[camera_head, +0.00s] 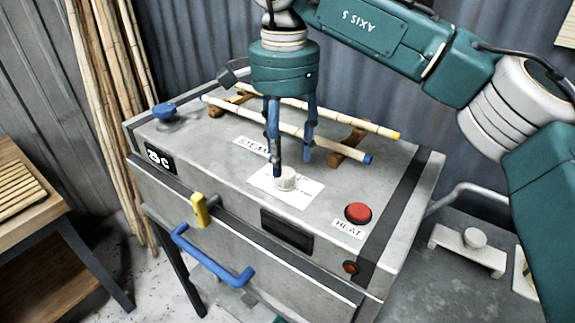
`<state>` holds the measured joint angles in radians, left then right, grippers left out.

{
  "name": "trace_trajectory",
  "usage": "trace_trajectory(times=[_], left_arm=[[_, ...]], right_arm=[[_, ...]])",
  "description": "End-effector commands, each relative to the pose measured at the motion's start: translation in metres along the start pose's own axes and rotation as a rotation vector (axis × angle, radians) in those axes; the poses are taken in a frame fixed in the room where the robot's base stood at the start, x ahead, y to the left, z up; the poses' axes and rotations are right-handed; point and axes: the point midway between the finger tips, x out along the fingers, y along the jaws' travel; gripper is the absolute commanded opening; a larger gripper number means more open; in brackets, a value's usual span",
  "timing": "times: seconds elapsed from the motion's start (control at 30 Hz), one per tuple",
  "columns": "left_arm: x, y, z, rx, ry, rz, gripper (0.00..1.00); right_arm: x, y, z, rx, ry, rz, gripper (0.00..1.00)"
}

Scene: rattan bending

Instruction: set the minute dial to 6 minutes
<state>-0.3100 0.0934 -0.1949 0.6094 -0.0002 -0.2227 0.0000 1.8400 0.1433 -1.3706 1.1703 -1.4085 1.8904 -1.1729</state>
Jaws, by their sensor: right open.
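The minute dial (287,178) is a small pale round knob on a white label plate (300,196) on the grey steam box top; its markings are too small to read. My right gripper (292,167) points down just above and behind the dial. Its two blue-grey fingers are apart with nothing seen between them. The left finger tip overlaps the dial's left edge in the picture; I cannot tell whether it touches. My left gripper is not in view.
The box (215,178) carries a red button (358,213), a blue knob (164,110), a yellow lever (200,210) and a blue handle (212,258). Rattan poles (360,153) rest on wooden supports behind the gripper. A wooden table (28,200) stands at left.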

Motion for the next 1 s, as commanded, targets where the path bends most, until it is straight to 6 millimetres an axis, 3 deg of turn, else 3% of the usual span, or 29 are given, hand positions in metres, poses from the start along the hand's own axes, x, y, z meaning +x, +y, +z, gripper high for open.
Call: trace_trajectory(times=[0.1,0.3,0.43,0.67,0.87,1.0], left_arm=[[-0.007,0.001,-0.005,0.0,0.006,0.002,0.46],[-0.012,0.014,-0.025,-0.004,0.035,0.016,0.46],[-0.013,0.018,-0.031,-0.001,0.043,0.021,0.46],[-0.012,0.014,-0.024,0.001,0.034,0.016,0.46],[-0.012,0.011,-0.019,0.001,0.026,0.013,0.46],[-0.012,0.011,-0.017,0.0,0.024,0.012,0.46]], right_arm=[[0.02,0.001,0.0,0.001,-0.002,0.002,0.49],[0.042,0.0,0.0,0.001,0.0,0.0,0.49],[0.047,0.0,0.0,0.001,-0.001,0.0,0.49],[0.048,0.0,0.0,0.002,-0.001,-0.001,0.49],[0.048,0.0,-0.001,0.002,0.001,-0.002,0.09],[0.047,0.0,-0.001,0.003,0.001,-0.002,0.04]])
